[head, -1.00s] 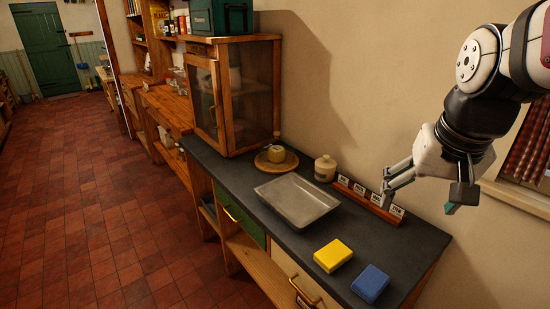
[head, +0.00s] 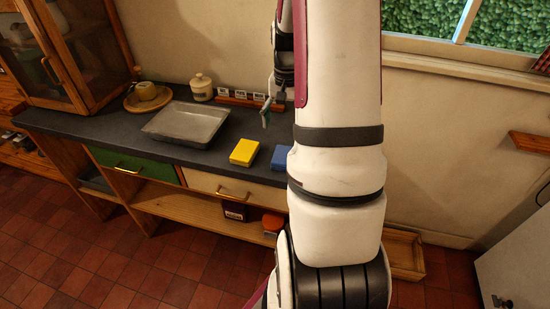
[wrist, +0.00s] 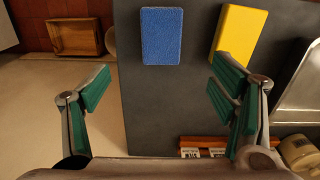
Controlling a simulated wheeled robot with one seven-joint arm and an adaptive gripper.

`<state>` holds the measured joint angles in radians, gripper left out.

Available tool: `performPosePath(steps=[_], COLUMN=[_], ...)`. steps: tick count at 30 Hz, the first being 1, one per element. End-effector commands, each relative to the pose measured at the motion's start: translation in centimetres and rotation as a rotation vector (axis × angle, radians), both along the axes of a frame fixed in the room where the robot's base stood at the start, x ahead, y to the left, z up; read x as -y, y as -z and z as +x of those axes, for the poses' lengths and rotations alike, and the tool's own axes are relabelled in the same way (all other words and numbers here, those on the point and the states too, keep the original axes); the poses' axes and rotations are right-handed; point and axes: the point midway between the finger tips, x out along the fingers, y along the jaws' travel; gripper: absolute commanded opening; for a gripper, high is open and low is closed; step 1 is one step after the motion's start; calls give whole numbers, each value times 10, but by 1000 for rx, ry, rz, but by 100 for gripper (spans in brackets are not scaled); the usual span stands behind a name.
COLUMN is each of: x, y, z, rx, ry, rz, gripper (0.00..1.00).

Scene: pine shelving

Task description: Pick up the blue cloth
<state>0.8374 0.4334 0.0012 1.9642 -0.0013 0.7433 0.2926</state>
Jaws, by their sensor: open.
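The blue cloth (head: 286,158) is a folded rectangular block lying flat near the right end of the dark counter, partly hidden by my arm in the head view. In the wrist view the blue cloth (wrist: 162,36) shows whole at the top middle, beyond my fingertips and between their lines. My gripper (wrist: 158,90) is open and empty, with its green-padded fingers spread wide above the counter edge. In the head view only part of my gripper (head: 267,113) shows beside my arm, above the counter near the wall.
A yellow block (head: 245,152) lies just left of the cloth. A grey metal tray (head: 187,123), a lidded jar (head: 201,87) and a small labelled rack (head: 240,98) stand farther left and behind. A wooden crate (wrist: 75,37) is on the floor past the counter's end.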

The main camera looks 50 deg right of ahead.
Motion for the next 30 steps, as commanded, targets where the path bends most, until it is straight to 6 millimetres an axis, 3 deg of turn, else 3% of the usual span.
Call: performPosePath(steps=[9,17,24,30], x=[-1,-1,1,1], y=[57,73,105,119], z=[-1,0,3,4], rx=[-3,-1,-3,0], ry=[-1,-2,-3,-2], rz=[4,3,3,1], gripper=[78,78,78,78])
